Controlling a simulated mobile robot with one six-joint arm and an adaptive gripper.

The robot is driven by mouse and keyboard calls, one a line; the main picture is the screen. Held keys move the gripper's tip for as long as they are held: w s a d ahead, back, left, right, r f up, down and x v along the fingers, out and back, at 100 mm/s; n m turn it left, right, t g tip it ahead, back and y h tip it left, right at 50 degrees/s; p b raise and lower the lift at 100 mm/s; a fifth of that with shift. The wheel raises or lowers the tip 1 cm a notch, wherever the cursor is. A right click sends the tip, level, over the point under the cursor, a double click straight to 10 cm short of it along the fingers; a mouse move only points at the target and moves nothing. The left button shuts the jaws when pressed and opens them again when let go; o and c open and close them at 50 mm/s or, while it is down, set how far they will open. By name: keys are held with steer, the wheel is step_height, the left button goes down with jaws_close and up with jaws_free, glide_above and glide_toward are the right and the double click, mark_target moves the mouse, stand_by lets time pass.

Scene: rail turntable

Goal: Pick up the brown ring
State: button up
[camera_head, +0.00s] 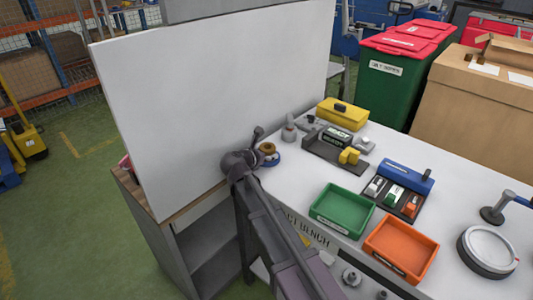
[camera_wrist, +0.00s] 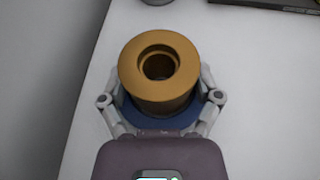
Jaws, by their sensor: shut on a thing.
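The brown ring (camera_wrist: 160,60) is a thick golden-brown collar with a round hole in its top. It sits upright over a round blue base (camera_wrist: 158,125) near the left end of the white bench. My gripper (camera_wrist: 160,88) has its fingers on both sides of the ring and is shut on it. The fingertips are partly hidden behind the ring. In the head view the ring (camera_head: 267,147) shows beside my gripper (camera_head: 258,155), with the blue base (camera_head: 271,161) below. I cannot tell whether the ring is clear of the base.
A tall white panel (camera_head: 210,95) stands left of the bench. A yellow box (camera_head: 342,114) and a dark fixture (camera_head: 322,150) stand behind. A green tray (camera_head: 342,211), an orange tray (camera_head: 401,250) and a blue block (camera_head: 405,177) lie to the right.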

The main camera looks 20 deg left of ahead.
mark_target(266, 143)
steer(key=shift+r, duration=0.2)
step_height(266, 143, up, 4)
steer(key=p, duration=0.4)
steer(key=shift+f, duration=0.15)
steer(key=s, duration=1.6)
steer(key=shift+a+r+p, duration=0.4)
steer(key=shift+r, duration=0.05)
